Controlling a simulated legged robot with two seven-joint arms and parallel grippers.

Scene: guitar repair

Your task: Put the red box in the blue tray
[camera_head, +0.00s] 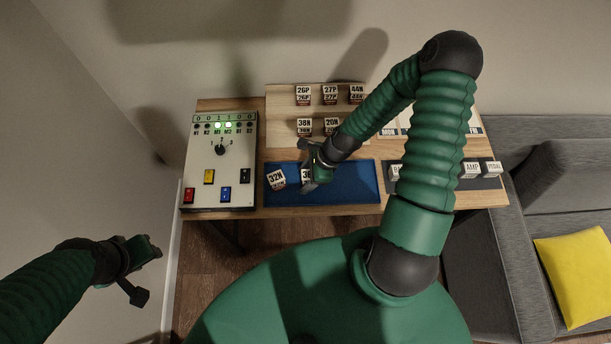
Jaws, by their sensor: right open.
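The blue tray (350,186) lies at the front middle of the wooden table. A white box marked 32N (276,180) sits tilted in its left part. A second box (306,174), its label partly hidden, is in the tray beside my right gripper (312,164). That gripper is open, low over the tray; I cannot tell whether it touches this box. Several labelled boxes (303,95) with dark reddish lower faces stand on the wooden board behind. I cannot tell which one is the red box. My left gripper (147,270) is open and empty, off the table at the lower left.
A white control panel (220,162) with lit green lamps, a knob and coloured switches stands left of the tray. A dark tray with white blocks (471,170) is at right, partly behind my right arm. A grey sofa (570,185) with a yellow cushion (575,270) stands further right.

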